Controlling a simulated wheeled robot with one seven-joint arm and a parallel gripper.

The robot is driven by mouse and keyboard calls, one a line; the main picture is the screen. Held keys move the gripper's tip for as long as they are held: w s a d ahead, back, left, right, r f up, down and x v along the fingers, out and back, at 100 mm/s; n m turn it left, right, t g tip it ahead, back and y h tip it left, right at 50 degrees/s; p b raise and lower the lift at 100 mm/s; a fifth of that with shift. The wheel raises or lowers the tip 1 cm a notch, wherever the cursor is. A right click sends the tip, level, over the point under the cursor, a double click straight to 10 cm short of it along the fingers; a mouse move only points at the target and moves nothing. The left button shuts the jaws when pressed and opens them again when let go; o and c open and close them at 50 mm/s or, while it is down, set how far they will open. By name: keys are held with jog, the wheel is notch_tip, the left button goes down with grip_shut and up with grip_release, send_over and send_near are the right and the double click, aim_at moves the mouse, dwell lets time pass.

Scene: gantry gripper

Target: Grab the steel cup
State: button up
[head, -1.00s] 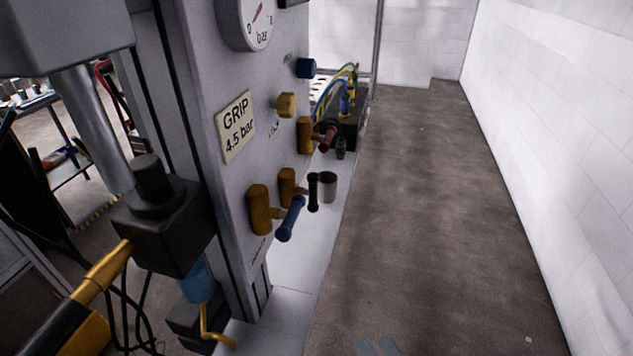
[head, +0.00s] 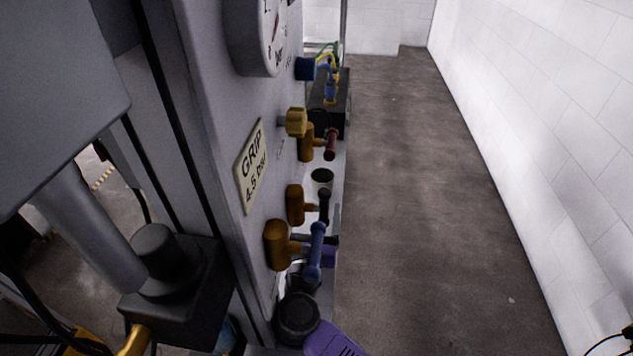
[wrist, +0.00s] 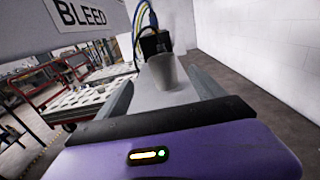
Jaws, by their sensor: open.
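The steel cup (head: 322,177) is a small grey cup whose dark round opening shows in the head view, beside the valve panel and partly behind the valve handles. In the wrist view the cup (wrist: 165,74) stands upright on a pale ledge (wrist: 150,101), ahead of my gripper and within the gap between its fingers. My gripper (wrist: 160,78) is open and empty, with a grey finger apart from the cup on either side. How far the cup is beyond the fingertips is hard to tell. In the head view the valves hide most of my gripper.
Orange valves with a blue handle (head: 317,250), a black handle (head: 324,206) and a red handle (head: 331,144) jut from the panel near the cup. A black box (head: 335,112) with hoses stands behind. The floor (head: 420,200) at right is clear up to the white wall.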

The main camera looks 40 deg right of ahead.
aim_at(321, 184)
jog(key=p+x, duration=0.1)
jog(key=x, duration=0.5)
jog(key=shift+r, duration=0.1)
jog(key=w+d, duration=0.1)
jog(key=d, duration=0.1)
jog(key=w+d+r+p, duration=0.1)
jog(key=d, duration=0.1)
jog(key=shift+w, duration=0.15)
jog(key=shift+w+d, duration=0.25)
jog(key=shift+w, duration=0.05)
jog(key=c, duration=1.4)
jog(key=shift+c, duration=0.5)
jog(key=shift+r, duration=0.1)
